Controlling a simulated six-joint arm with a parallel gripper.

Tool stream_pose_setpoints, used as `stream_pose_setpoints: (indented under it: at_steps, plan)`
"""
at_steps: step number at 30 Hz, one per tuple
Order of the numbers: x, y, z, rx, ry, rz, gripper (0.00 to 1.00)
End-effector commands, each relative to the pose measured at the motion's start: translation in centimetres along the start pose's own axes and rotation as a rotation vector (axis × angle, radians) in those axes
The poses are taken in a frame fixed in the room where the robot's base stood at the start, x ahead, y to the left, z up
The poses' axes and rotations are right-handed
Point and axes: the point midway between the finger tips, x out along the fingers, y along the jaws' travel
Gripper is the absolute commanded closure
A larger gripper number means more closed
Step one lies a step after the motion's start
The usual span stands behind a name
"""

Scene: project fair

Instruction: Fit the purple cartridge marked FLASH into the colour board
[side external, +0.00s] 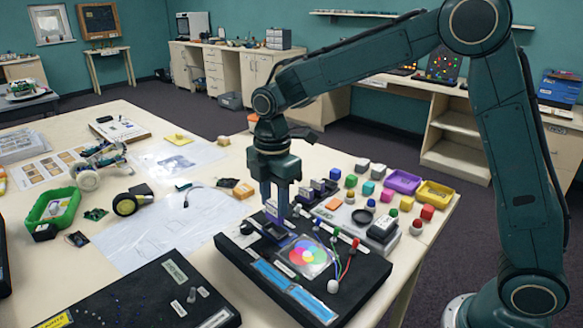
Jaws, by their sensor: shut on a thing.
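The colour board (330,290) is a black slab at the front edge of the pale table, with a round colour-wheel disc (307,252) and blue label strips on it. My gripper (275,213) points straight down over the board's back left part, just behind the disc. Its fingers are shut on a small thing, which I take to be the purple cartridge. The fingers hide most of it, and its FLASH marking cannot be read. A dark slot housing (277,231) shows right below the fingertips. I cannot tell whether the held piece touches it or is inside it.
Several small upright blocks (318,187) stand right behind the board. Coloured wires (347,262) rise from its right side. Loose coloured cubes, a purple tray (402,182) and a yellow tray (434,194) lie to the right. Another black board (150,300) lies front left.

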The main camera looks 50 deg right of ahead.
Motion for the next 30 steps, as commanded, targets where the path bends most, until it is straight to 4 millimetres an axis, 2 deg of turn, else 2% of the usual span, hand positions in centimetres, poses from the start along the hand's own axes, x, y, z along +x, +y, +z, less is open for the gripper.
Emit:
stream_pose_setpoints:
  at_steps: [9,30]
  plan:
    - [1.6,0.0,0.0,0.000,0.000,-0.001,0.86]
    - [1.8,0.0,0.0,0.000,0.000,0.000,0.86]
